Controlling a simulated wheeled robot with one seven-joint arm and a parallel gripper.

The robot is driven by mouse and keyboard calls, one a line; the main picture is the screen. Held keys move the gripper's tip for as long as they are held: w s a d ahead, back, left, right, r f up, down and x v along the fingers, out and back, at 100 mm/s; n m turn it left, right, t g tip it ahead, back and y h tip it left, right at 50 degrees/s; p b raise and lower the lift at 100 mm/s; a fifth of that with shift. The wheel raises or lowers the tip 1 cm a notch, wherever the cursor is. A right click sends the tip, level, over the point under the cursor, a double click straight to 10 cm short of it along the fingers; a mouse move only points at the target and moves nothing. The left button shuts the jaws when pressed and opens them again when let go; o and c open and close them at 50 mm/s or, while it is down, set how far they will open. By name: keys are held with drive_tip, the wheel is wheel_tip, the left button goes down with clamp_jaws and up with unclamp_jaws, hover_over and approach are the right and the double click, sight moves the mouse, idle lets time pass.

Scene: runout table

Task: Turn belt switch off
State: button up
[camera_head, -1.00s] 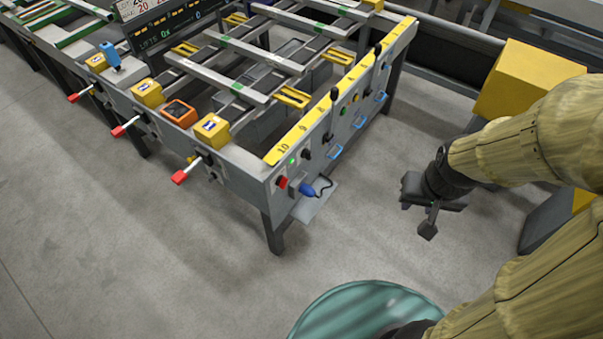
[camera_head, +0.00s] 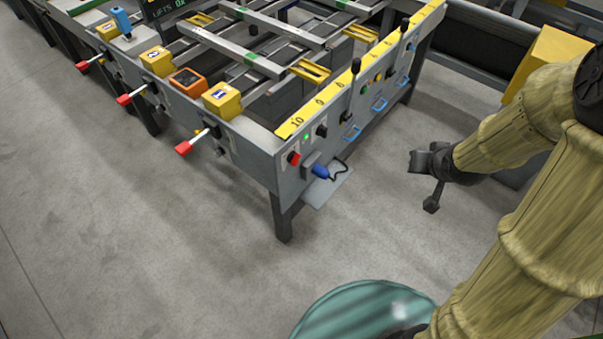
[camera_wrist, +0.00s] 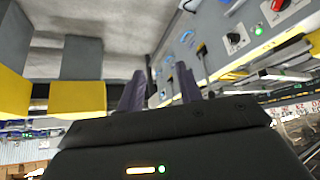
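The runout table's end panel (camera_head: 262,160) has several switches; I cannot read which one is the belt switch. Near its left corner are a red knob (camera_head: 293,158), a black rotary switch (camera_head: 321,131) and a lit green lamp (camera_head: 306,136). The wrist view also shows the red knob (camera_wrist: 279,5), the black switch (camera_wrist: 234,40) and the green lamp (camera_wrist: 258,30), upside down. My gripper (camera_head: 425,182) is in free air to the right of the panel, well apart from it. In the wrist view its two dark fingers (camera_wrist: 158,92) stand apart with nothing between them.
A blue plug (camera_head: 320,170) with a black cable sits below the red knob, above a small shelf. Black levers (camera_head: 355,68) and blue handles (camera_head: 352,133) line the panel. Red-tipped levers (camera_head: 184,147) stick out on the left side. The floor (camera_head: 370,230) before the panel is clear.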

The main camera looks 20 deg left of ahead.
sight(299, 160)
drive_tip(key=w+a+f+n+t+y+b, duration=0.1)
drive_tip(key=w+a+f+y+b, duration=0.3)
drive_tip(key=f, duration=0.3)
drive_tip(key=w+a+f+n+t+y+b, duration=0.1)
drive_tip(key=a+f+y+b, duration=0.1)
drive_tip(key=a+f+b, duration=0.4)
drive_tip(key=s+a+f+g+y+b, duration=0.2)
drive_tip(key=s+a+f+y+b, duration=0.1)
drive_tip(key=a+f+y+b, duration=0.3)
wheel_tip(299, 160, down, 2)
drive_tip(key=y+b, duration=0.3)
drive_tip(key=b, duration=0.1)
drive_tip(key=shift+s+f+n+y, duration=0.2)
drive_tip(key=shift+n+y, duration=0.1)
drive_tip(key=shift+n, duration=0.1)
drive_tip(key=b+x, duration=0.3)
drive_tip(key=x, duration=1.4)
drive_tip(key=shift+w+a+b, duration=0.1)
drive_tip(key=shift+a+b, duration=0.05)
drive_tip(key=shift+b, duration=0.2)
clamp_jaws()
